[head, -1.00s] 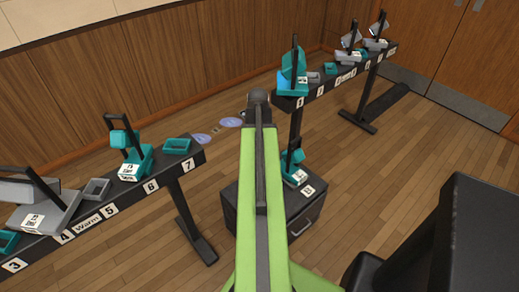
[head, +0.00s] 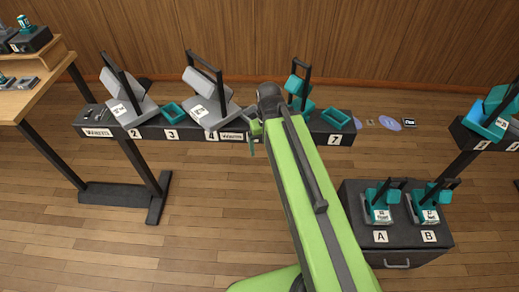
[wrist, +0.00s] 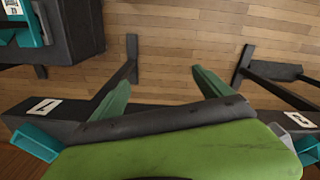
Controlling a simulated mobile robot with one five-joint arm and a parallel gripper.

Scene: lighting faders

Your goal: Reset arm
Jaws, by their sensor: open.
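My green arm reaches up from the bottom of the head view to the black bar. My gripper (head: 254,140) shows only in part there, beside the arm's far end and in front of the bar. In the wrist view its two dark green fingers (wrist: 160,88) are spread apart with nothing between them, above bare floor. The gripper is open and empty.
The black bar (head: 180,131) carries grey lamps (head: 128,100) (head: 212,105), a teal lamp (head: 299,92) and teal trays. A dark cabinet (head: 398,250) at right carries two teal lamps (head: 381,205) (head: 428,205). A wooden table (head: 28,92) stands at left. Front-left floor is clear.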

